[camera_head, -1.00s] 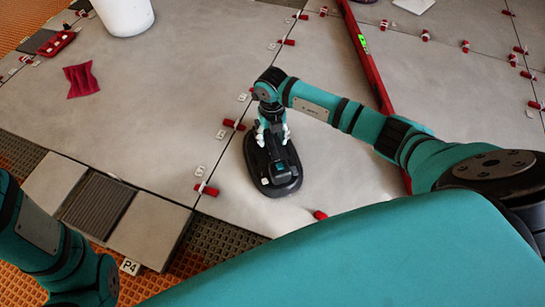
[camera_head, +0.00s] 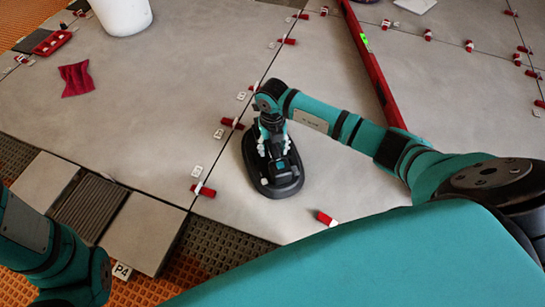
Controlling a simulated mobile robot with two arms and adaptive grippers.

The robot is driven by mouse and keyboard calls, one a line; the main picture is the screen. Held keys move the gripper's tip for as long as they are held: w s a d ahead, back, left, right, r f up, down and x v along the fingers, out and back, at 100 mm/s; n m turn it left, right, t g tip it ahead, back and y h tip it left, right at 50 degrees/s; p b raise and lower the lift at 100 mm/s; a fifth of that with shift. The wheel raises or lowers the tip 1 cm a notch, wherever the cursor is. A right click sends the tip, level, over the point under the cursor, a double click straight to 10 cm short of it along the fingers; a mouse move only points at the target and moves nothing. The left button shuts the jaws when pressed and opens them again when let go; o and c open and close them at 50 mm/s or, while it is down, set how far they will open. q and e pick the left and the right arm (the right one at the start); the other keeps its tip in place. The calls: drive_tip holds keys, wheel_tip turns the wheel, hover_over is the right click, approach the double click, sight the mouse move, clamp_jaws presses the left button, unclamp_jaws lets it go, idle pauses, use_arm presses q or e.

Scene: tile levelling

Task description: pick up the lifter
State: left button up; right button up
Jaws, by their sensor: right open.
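The lifter (camera_head: 284,183) is a black oval suction tool lying flat on a large grey tile, near the tile's front left corner. My right gripper (camera_head: 274,150) points down over the lifter's rear part, with its pale fingertips on either side of the handle. The gripper is open. The wrist hides part of the handle, and I cannot tell whether the fingers touch it. My left arm shows at the lower left edge, but its gripper is not in view.
A long red level (camera_head: 372,66) lies on the tiles behind my right arm. Red levelling clips (camera_head: 203,190) line the joints. A white bucket (camera_head: 123,15), a red cloth (camera_head: 76,79) and a red tray (camera_head: 52,42) are at the upper left.

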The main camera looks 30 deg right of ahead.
drive_tip(key=shift+f, duration=0.15)
clamp_jaws()
idle(0.4)
